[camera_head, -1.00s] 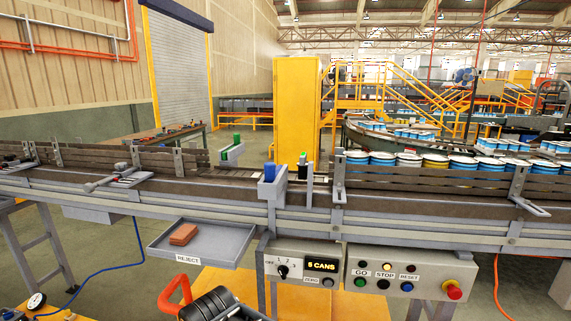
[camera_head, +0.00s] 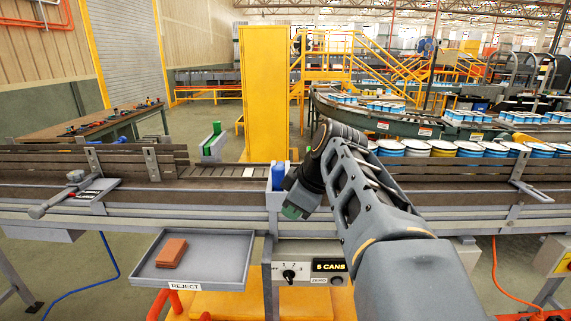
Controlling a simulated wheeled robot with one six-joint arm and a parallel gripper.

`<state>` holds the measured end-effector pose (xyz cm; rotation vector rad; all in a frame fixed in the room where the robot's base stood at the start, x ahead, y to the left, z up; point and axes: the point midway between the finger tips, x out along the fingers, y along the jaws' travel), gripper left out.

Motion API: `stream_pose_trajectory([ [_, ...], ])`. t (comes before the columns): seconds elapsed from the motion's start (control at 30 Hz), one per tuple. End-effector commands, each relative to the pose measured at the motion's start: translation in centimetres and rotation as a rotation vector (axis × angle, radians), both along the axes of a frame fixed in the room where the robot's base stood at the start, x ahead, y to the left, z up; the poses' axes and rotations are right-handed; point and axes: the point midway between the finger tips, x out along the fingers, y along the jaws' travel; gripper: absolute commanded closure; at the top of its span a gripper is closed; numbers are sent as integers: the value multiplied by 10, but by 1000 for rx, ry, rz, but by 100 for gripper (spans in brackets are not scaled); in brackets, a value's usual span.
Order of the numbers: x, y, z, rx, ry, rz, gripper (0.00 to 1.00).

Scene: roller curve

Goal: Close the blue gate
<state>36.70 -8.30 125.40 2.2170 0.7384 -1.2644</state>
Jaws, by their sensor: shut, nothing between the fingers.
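The blue gate (camera_head: 278,177) is a small upright blue block in a grey bracket (camera_head: 273,201) on the near side of the conveyor (camera_head: 200,187). My gripper (camera_head: 291,212) is shut and empty. It points down just right of the blue gate, in front of the conveyor's near edge. It overlaps the bracket's right side in the picture, and I cannot tell whether it touches. The green gate (camera_head: 216,129) stands in its own grey bracket on the far side of the conveyor, to the left. My arm hides the conveyor to the right of the blue gate.
A reject tray (camera_head: 225,264) with a reddish-brown block (camera_head: 172,252) hangs below the conveyor at left. A control box (camera_head: 308,262) reading "5 CANS" sits below the gate. A clamp handle (camera_head: 58,196) sticks out at left. Paint cans (camera_head: 440,148) stand behind my arm at right.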

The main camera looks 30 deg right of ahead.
Motion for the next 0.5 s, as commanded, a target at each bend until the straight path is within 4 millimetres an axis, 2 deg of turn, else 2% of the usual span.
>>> stream_pose_trajectory([
  [0.03, 2, -13, 27, -21, -44, 60, 100],
  [0.1, 2, -25, 52, -53, -101, 159, 100],
  [0.2, 1, -37, 79, -99, -170, 272, 100],
  [0.33, -1, -46, 100, -143, -227, 369, 100],
  [0.5, 5, -45, 98, -165, -254, 417, 100],
])
